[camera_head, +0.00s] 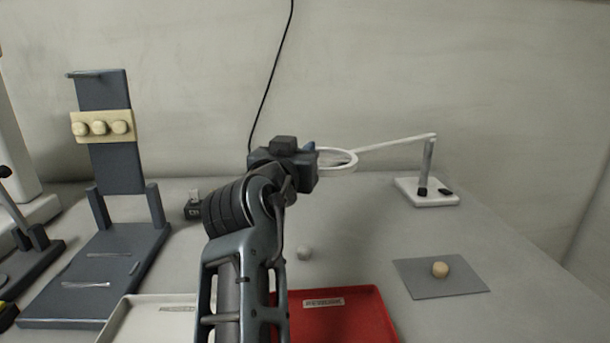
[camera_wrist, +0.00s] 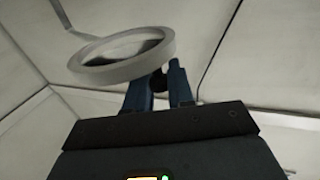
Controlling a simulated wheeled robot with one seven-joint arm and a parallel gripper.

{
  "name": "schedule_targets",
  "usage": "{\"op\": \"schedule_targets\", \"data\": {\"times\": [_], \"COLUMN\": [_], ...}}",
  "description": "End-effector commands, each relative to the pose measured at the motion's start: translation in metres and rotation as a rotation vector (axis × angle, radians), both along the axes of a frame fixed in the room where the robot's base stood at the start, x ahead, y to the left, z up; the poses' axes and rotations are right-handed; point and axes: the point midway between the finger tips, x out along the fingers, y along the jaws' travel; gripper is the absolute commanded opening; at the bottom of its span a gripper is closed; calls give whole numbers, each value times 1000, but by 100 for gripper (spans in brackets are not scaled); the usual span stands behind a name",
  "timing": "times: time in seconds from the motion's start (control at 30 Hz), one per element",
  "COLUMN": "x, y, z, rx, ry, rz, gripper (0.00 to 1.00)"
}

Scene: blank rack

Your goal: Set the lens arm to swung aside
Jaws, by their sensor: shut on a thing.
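My gripper (camera_head: 310,150) is at the left side of the ring. In the wrist view its blue fingers (camera_wrist: 160,88) are shut on a small dark knob (camera_wrist: 158,81) at the ring's edge. My gripper's body hides part of the ring's left side in the head view.
A grey plate (camera_head: 415,279) with a tan ball (camera_head: 440,270) lies below the lens stand. A red tray (camera_head: 360,318) and a white tray (camera_head: 125,322) are at the front. A dark rack (camera_head: 115,165) with a cream knobbed block stands left. A small pale ball (camera_head: 304,253) lies mid-table.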

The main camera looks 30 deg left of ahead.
Motion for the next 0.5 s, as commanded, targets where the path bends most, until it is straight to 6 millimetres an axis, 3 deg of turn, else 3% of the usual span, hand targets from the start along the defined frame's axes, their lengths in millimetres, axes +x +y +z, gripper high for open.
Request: {"op": "schedule_targets", "data": {"times": [0.03, 0.5], "x": [5, 6], "y": [-1, 3], "z": [-10, -4], "rx": [-3, -5], "ry": [10, 9], "rz": [-17, -34], "gripper": [0, 0]}}
